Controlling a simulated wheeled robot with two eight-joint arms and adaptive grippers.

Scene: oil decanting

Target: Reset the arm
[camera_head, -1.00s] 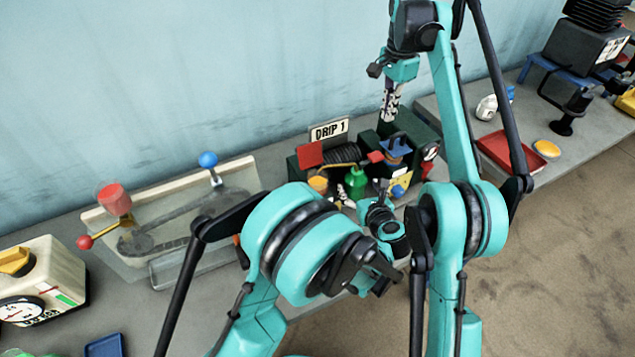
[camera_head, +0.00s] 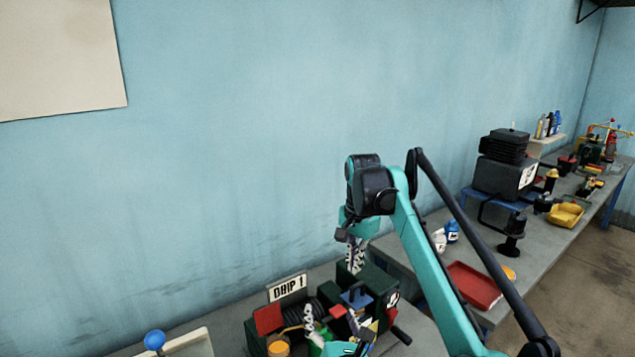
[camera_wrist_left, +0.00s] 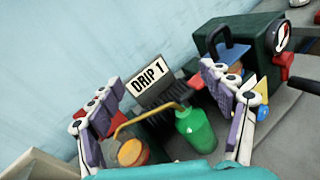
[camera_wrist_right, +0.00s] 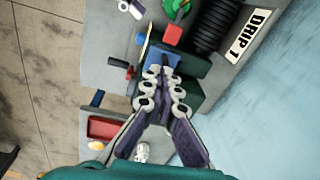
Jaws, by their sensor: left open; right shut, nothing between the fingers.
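The dark green DRIP 1 station stands on the bench, with its sign (camera_head: 287,287) by the wall. A green bottle (camera_wrist_left: 195,133) and an orange-topped cup (camera_wrist_left: 132,152) sit at its front, and the cup also shows in the head view (camera_head: 278,348). My left gripper (camera_head: 331,318) is open in front of the station; in the left wrist view its fingers (camera_wrist_left: 158,82) are spread with the bottle and cup below and between them. My right gripper (camera_head: 355,255) points down above the station's right end. In the right wrist view its fingertips (camera_wrist_right: 162,76) meet, empty.
A red tray (camera_head: 473,286) and a blue-capped bottle (camera_head: 452,231) are on the bench to the right. A black machine (camera_head: 505,175) stands on a blue stand farther back. A blue knob (camera_head: 155,340) rises at the lower left. The wall is close behind the station.

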